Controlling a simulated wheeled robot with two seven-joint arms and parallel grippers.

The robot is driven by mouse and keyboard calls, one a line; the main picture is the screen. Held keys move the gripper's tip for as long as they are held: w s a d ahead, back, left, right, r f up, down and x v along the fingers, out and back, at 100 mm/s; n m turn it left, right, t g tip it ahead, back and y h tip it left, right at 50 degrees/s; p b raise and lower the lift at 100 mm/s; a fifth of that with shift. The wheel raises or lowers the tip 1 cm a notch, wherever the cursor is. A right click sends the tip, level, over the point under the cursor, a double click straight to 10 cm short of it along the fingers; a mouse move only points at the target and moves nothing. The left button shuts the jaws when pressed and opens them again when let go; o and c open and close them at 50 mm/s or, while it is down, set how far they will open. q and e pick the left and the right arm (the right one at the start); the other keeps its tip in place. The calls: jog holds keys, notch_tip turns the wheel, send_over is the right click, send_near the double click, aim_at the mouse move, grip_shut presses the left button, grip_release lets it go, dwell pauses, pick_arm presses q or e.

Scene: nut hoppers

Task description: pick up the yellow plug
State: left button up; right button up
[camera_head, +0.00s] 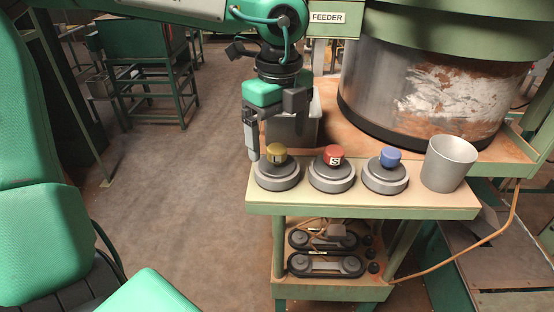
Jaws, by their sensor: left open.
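The yellow plug (276,150) sits upright on a round grey base (277,178) at the left end of the green-edged shelf (420,205). A small white label shows on its side. My left gripper (274,133) hangs just above and behind the plug, with its fingers apart. One long grey finger reaches down to the left of the plug; the other is partly hidden and shows to the upper right. The jaws hold nothing, and I cannot tell whether a finger touches the plug. My right gripper is not in view.
A red plug (333,154) and a blue plug (391,156) stand on similar bases to the right, then a grey cup (449,163). A large metal feeder bowl (400,85) stands behind. Belt-like parts (327,264) lie on the lower shelf. Open floor (190,190) is at left.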

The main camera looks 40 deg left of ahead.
aim_at(277, 147)
pick_arm(q)
jog(key=f+p, duration=0.2)
jog(key=shift+w+a+f, duration=0.15)
jog(key=shift+a+f, duration=0.15)
jog(key=shift+f, duration=0.85)
jog(key=shift+c, duration=0.4)
jog(key=c, duration=1.1)
